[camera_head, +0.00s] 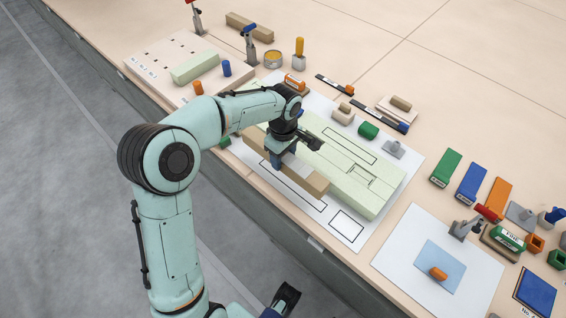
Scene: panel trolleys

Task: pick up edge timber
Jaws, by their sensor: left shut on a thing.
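The edge timber (313,184) is a long tan-brown bar beside the near long side of the pale green panel (372,204). My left gripper (277,162) is over the timber from above, shut on it, with blue-grey fingers at its sides. The arm's wrist hides part of the panel and the timber. I cannot tell whether the timber is touching the white sheet or is slightly above it. My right gripper (287,297) shows only partly at the bottom edge, away from the bench; its jaw state is unclear.
The panel lies on a white sheet (408,155) with black outlines. A second brown bar (250,27) lies at the back. A pegged board (160,62), small tools and coloured blocks surround the sheet. The right back of the bench is clear.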

